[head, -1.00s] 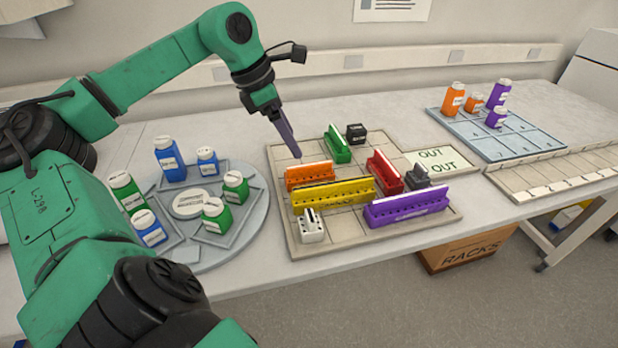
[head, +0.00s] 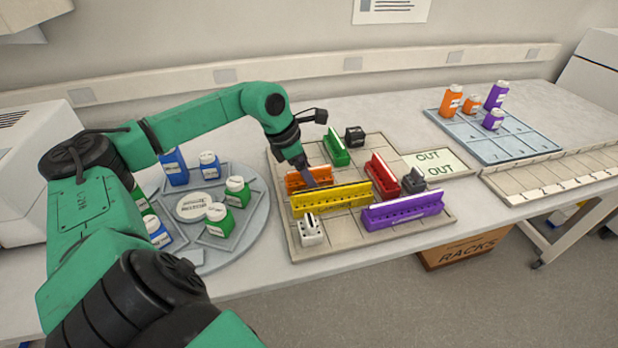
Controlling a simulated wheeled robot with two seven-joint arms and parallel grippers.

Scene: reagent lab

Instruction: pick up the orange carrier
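The orange carrier (head: 295,183) sits upright on the gridded tray (head: 279,222), towards its left side. It is a long rack, just behind the yellow carrier (head: 345,197). My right gripper is not in view.
Green (head: 337,150), red (head: 381,177) and purple (head: 402,211) carriers share the tray, with black, grey and white small blocks. A round turntable (head: 256,225) with bottles lies left, under my arm. A blue bottle mat (head: 487,140) lies back right.

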